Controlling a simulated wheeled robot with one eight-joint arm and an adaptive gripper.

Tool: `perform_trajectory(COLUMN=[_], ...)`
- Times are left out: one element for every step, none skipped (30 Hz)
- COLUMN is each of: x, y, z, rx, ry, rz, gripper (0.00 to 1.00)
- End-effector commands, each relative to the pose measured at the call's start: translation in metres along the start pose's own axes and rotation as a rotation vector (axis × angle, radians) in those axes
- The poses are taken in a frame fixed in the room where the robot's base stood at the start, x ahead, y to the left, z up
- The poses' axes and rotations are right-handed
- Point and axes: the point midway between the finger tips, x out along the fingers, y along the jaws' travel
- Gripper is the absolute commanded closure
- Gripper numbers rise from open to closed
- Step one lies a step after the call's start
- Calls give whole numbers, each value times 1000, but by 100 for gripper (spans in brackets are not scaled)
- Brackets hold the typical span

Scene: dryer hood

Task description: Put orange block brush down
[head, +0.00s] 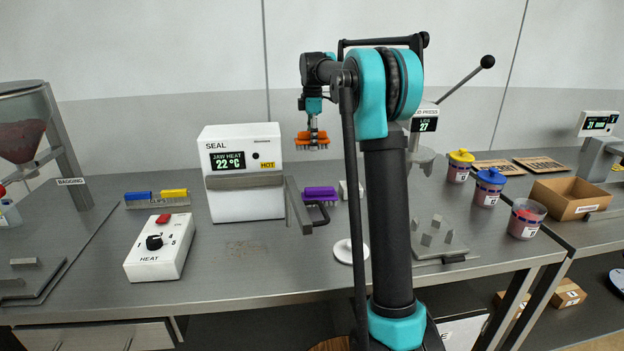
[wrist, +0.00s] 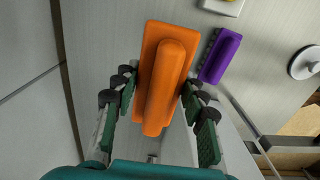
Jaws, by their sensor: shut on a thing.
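The orange block brush (head: 312,139) is held in my gripper (head: 312,130), bristles down, in the air above the bench between the sealer and the press. In the wrist view the orange brush (wrist: 160,75) fills the middle, with the fingers of my gripper (wrist: 160,98) on either side of its raised handle. The gripper is shut on it. A purple block brush (head: 320,195) stands on the bench below and a little right of it, and the purple brush also shows in the wrist view (wrist: 220,56).
The white sealer (head: 243,175) stands left, its dark lever handle (head: 318,219) reaching forward near the purple brush. A round white disc (head: 350,251) lies in front.

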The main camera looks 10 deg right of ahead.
Motion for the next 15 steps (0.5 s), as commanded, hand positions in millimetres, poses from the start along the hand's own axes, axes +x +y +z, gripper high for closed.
perform_trajectory(x=[13, 20, 30, 37, 45, 55, 62, 68, 77, 83, 88, 94, 98, 101, 104], y=[0, 0, 0, 0, 0, 0, 0, 0, 0, 0, 0, 0, 0, 0, 0], z=[0, 0, 0, 0, 0, 0, 0, 0, 0, 0, 0, 0, 0, 0, 0], rx=[0, 0, 0, 0, 0, 0, 0, 0, 0, 0, 0, 0, 0, 0, 0], ry=[0, 0, 0, 0, 0, 0, 0, 0, 0, 0, 0, 0, 0, 0, 0], rz=[0, 0, 0, 0, 0, 0, 0, 0, 0, 0, 0, 0, 0, 0, 0], gripper=[100, 100, 100, 100, 100, 100, 100, 100, 100, 100, 100, 100, 100, 100, 100])
